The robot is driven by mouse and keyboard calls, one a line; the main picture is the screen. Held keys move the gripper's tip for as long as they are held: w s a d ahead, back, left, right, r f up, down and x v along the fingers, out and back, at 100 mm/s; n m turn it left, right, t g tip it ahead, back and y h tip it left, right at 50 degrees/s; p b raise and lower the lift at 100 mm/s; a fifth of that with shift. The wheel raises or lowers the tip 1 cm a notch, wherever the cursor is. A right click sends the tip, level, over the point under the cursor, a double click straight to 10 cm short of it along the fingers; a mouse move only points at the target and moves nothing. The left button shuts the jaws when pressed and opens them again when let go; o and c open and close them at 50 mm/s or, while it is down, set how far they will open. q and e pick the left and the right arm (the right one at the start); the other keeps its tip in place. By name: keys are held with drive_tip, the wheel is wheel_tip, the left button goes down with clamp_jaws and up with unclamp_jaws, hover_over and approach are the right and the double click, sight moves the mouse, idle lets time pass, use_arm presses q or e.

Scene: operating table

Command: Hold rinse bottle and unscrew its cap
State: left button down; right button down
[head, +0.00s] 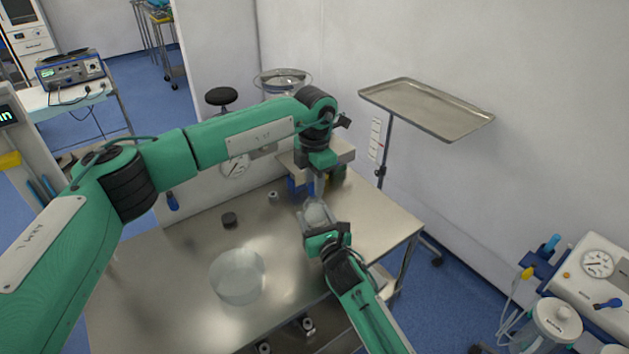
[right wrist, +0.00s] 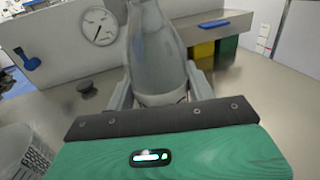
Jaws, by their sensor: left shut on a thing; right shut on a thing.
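The rinse bottle (head: 316,214) is translucent and stands near the back right part of the metal table. My right gripper (head: 314,222) is shut around its lower body from the front. In the right wrist view the bottle (right wrist: 156,55) is between the two fingers, narrowing upward, with its top cut off by the frame. My left gripper (head: 318,186) reaches down from above and is shut at the bottle's top. The cap is hidden between its fingers, so I cannot tell whether it has turned.
On the metal table (head: 180,270) are a clear round container (head: 238,276), a dark round piece (head: 230,219) and a small grey piece (head: 272,195). A tray on a stand (head: 428,106) is at the back right.

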use_arm(q)
drive_tip(key=n, duration=1.2)
drive_tip(key=shift+n, duration=0.3)
drive_tip(key=n, duration=0.4)
drive_tip(key=shift+n, duration=0.3)
drive_tip(key=n, duration=0.6)
drive_tip(key=shift+r, duration=0.3)
drive_tip(key=shift+r, duration=0.85)
